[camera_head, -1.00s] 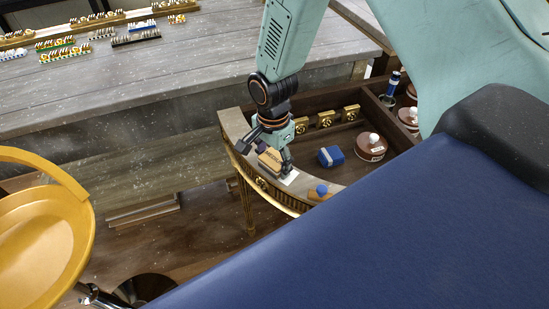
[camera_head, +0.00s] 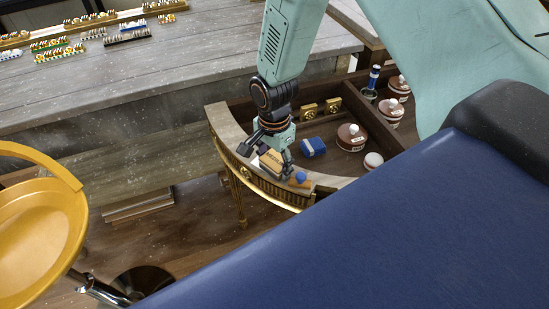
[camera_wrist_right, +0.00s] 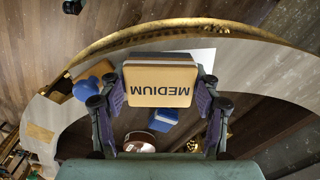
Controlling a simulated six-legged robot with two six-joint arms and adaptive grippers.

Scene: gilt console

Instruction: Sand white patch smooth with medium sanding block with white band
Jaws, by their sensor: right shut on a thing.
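The medium sanding block (camera_wrist_right: 158,82), tan with black MEDIUM lettering, sits between both fingers of my right gripper (camera_wrist_right: 159,100). It also shows in the head view (camera_head: 271,160), over the curved front top of the gilt console (camera_head: 226,124). My right gripper (camera_head: 274,155) is shut on the block. The white patch (camera_wrist_right: 207,56) shows in the wrist view beside and partly under the block, on the pale console top. Whether the block touches the patch cannot be told. My left gripper is not in view.
A blue knob (camera_head: 300,176) on a tan block stands close to my right gripper on the console top. A blue block (camera_head: 313,147) and brown round pots (camera_head: 351,136) sit in the recessed tray behind. A yellow pan (camera_head: 38,230) is at the left.

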